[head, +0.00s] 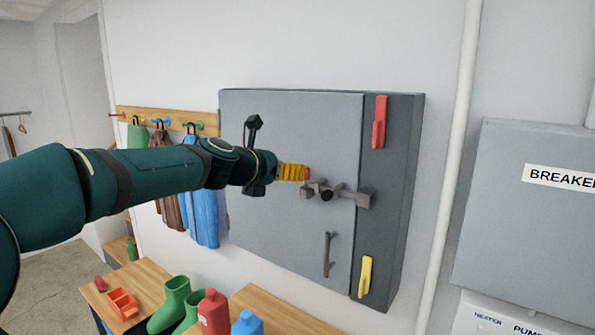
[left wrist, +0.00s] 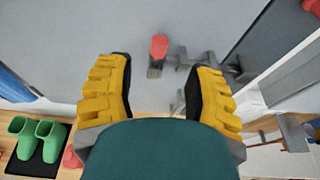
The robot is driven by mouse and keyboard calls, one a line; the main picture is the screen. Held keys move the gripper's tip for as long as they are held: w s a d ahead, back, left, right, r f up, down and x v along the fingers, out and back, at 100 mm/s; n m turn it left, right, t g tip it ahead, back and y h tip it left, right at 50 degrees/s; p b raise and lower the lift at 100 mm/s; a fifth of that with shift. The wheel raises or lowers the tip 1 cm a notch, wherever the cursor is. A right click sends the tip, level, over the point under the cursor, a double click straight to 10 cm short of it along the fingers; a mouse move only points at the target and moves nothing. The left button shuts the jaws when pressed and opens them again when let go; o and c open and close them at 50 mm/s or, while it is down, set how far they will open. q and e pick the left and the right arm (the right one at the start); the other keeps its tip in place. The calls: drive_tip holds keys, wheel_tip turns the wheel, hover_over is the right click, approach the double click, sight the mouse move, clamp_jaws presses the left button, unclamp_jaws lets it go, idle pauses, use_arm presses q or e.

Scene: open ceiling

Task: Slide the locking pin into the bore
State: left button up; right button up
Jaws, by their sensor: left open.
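A grey cabinet (head: 285,120) hangs on the wall, its door front facing me. A grey latch bar (head: 345,194) sits at the door's right edge; its bore cannot be made out. What looks like the locking pin, with a red knob (left wrist: 159,46) and a grey lower part (left wrist: 155,68), stands at the latch's left end. In the head view the red knob (head: 306,173) shows just past my left fingertips. My left gripper (head: 293,172), with yellow fingers, is open. In the left wrist view its fingers (left wrist: 162,64) stand either side of the pin, apart from it. My right gripper is not in view.
A door handle (head: 328,255) is below the latch. A red clip (head: 379,122) and a yellow clip (head: 365,276) are on the cabinet's side. A white pipe (head: 454,150) and breaker box (head: 520,235) are right. Green boots (head: 172,303) and bottles stand below.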

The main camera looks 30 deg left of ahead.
use_arm(q)
drive_tip(key=v, duration=0.3)
drive_tip(key=shift+s+a+r, duration=0.1)
drive_tip(key=shift+s, duration=0.25)
